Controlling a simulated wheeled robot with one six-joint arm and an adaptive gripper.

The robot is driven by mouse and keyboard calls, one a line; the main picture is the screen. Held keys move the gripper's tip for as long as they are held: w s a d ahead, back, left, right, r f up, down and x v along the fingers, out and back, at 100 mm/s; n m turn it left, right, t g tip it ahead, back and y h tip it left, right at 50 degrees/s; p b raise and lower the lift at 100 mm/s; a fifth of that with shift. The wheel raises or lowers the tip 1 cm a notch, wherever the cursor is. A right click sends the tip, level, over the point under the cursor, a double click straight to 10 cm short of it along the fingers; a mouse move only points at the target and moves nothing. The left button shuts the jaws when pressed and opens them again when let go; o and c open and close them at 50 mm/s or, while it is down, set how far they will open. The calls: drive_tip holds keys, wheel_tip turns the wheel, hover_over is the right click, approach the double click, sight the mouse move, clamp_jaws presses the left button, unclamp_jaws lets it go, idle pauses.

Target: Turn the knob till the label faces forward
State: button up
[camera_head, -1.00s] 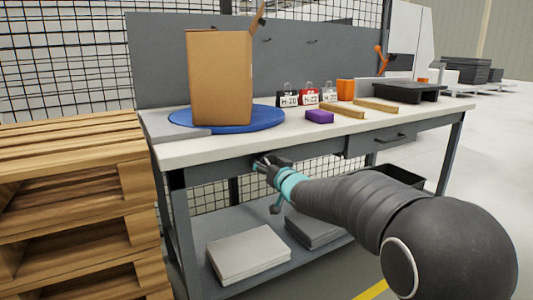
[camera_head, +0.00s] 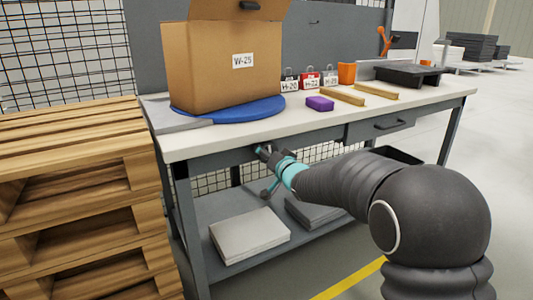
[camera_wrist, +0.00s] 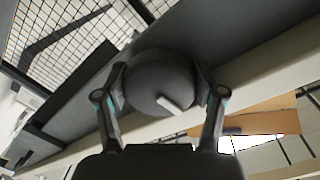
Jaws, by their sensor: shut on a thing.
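The knob (camera_wrist: 162,82) is a dark round dial with a pale pointer mark, under the front edge of the bench. My gripper (camera_head: 265,151) is shut on it; in the wrist view the two fingers (camera_wrist: 164,88) grip it from both sides. A cardboard box (camera_head: 215,80) stands on the blue turntable (camera_head: 240,110) on the bench top. Its white label (camera_head: 243,60), reading W-25, is on the face turned toward the front and a little to the right in the head view. The box's upper flap is raised.
The workbench (camera_head: 330,118) also bears small tagged items (camera_head: 310,81), a purple block (camera_head: 320,103), wooden strips (camera_head: 376,90) and a black tray (camera_head: 405,89). Wooden pallets (camera_head: 85,190) are stacked close at the left. The lower shelf (camera_head: 215,205) holds flat stacks.

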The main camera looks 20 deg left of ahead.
drive_tip(key=o, duration=1.1)
drive_tip(key=shift+o, duration=0.2)
drive_tip(key=n+b, duration=0.1)
drive_tip(key=b, duration=0.1)
drive_tip(key=n+b, duration=0.2)
drive_tip(key=shift+f, duration=0.35)
drive_tip(key=n+t+b, duration=0.1)
drive_tip(key=n+b, duration=0.4)
drive_tip(key=b, duration=0.4)
drive_tip(key=shift+w+d+n, duration=0.1)
drive_tip(key=shift+n, duration=0.2)
drive_tip(key=v, duration=1.3)
drive_tip(key=s+d+m+h+p, duration=0.1)
drive_tip(key=d+h, duration=0.3)
drive_tip(key=d, duration=0.5)
drive_tip(key=s+d+m+h+p, duration=0.2)
drive_tip(key=s+d+m+h, duration=0.1)
drive_tip(key=d, duration=0.7)
drive_tip(key=shift+s+d+r+m+t+h+p, duration=0.2)
drive_tip(key=shift+s+d+m+t+h+p, duration=0.1)
drive_tip(key=shift+m+h, duration=0.35)
